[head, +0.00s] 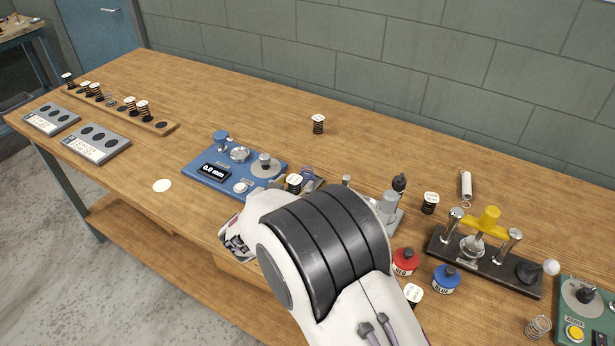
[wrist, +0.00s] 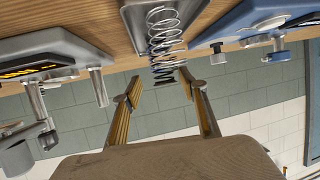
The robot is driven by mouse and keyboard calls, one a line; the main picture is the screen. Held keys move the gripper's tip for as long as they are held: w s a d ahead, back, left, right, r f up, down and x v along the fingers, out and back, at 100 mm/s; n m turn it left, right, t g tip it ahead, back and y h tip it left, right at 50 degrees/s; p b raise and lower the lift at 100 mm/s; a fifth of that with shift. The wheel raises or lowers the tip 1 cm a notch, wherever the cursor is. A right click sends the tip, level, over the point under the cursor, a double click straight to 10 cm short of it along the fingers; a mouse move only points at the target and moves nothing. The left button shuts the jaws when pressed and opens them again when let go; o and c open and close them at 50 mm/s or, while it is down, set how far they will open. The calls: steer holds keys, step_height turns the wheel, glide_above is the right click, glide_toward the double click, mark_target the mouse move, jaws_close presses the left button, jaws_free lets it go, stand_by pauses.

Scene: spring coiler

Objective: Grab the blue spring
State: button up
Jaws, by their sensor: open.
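A bluish coil (head: 307,173) shows just beyond my arm in the head view, beside a black spring with a white cap (head: 294,182); my arm hides much of that area. In the wrist view, a bare wire spring (wrist: 163,38) stands against a grey plate (wrist: 133,22). It looks silver-grey there, so I cannot tell its colour for sure. My gripper (wrist: 163,88) is open and empty, its two fingers on either side below the spring in the picture, apart from it. The fingers are hidden in the head view.
A blue gauge device (head: 213,176) stands left of my arm. A lone black spring (head: 318,125) stands at the back. The bench's left middle is mostly clear.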

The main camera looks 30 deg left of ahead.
mark_target(305, 175)
steer(key=shift+x, duration=1.35)
steer(key=shift+w, duration=0.1)
steer(key=shift+w+d+f, duration=0.1)
steer(key=shift+w+f, duration=0.1)
steer(key=shift+w, duration=0.55)
steer(key=shift+w+f, duration=0.25)
steer(key=shift+w, duration=0.5)
steer(key=shift+x, duration=0.95)
steer(key=c, duration=0.9)
